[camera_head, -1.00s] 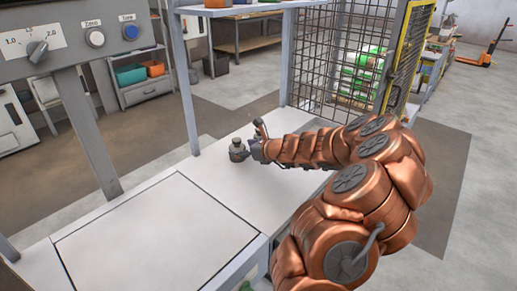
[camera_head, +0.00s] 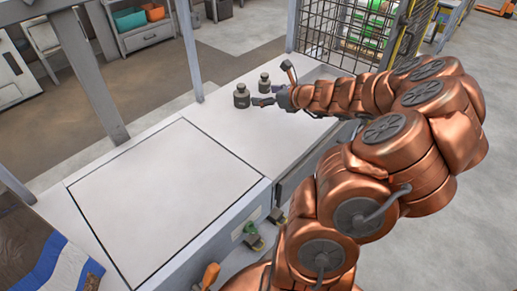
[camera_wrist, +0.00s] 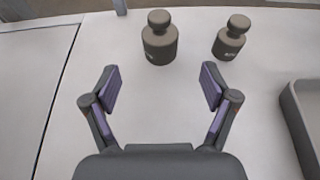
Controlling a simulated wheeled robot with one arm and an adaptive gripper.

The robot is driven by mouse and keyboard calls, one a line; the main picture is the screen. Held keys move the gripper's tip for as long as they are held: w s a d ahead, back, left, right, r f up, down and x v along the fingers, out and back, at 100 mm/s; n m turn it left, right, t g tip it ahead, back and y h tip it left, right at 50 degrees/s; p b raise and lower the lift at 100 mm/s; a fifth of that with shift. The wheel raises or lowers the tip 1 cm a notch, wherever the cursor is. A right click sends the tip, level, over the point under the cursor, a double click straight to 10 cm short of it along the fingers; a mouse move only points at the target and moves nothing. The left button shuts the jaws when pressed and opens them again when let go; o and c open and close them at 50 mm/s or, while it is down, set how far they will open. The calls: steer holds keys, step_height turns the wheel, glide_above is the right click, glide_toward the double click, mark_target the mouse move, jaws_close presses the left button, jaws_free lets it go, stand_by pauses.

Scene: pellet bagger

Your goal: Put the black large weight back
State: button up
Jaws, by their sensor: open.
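The black large weight (camera_head: 241,97) stands upright on the white tabletop, beside a smaller dark weight (camera_head: 265,85) behind it to the right. In the wrist view the large weight (camera_wrist: 159,44) stands just beyond my fingertips, centred between them, and the smaller weight (camera_wrist: 231,38) stands to its right. My gripper (camera_wrist: 160,82) is open and empty, with bare tabletop between its fingers. In the head view my gripper (camera_head: 264,101) is low over the table, just right of the large weight. Whether a finger touches it cannot be told there.
A flat square plate (camera_head: 165,190) with a dark outline lies to the left of the weights. A grey tray rim (camera_wrist: 291,115) shows at the right in the wrist view. A wire mesh panel (camera_head: 340,35) and a grey post (camera_head: 189,50) stand behind the table.

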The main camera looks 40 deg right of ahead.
steer(key=a+r+n+g+y, duration=0.25)
steer(key=a+n, duration=0.35)
steer(key=a, duration=0.6)
steer(key=a+r+n+g+y, duration=0.15)
steer(key=a+n+y, duration=0.35)
steer(key=a, duration=0.6)
steer(key=s+a+f+n+g+h, duration=0.1)
steer(key=s+a+n+g, duration=0.2)
steer(key=s+a+n, duration=0.2)
steer(key=s+a+f+n+g+h, duration=0.1)
steer(key=s+a+n+g, duration=0.2)
steer(key=s+a+n, duration=0.2)
steer(key=s+a+f+n+g+h, duration=0.1)
steer(key=s+a+f+n+g, duration=0.1)
steer(key=s+a+n, duration=0.3)
steer(key=shift+s+a+f+n+g+h, duration=0.15)
steer(key=shift+s+n+g, duration=0.15)
steer(key=shift+s, duration=0.8)
steer(key=shift+s+d+r+n+g+h, duration=0.1)
steer(key=shift+s+n+g, duration=0.15)
steer(key=shift+s, duration=0.85)
steer(key=s+d+n+g+h, duration=0.3)
steer(key=s+d+n+h, duration=0.2)
steer(key=s, duration=0.8)
steer(key=shift+d+f+n+h, duration=0.45)
steer(key=shift+d+n, duration=0.35)
steer(key=shift+n, duration=0.35)
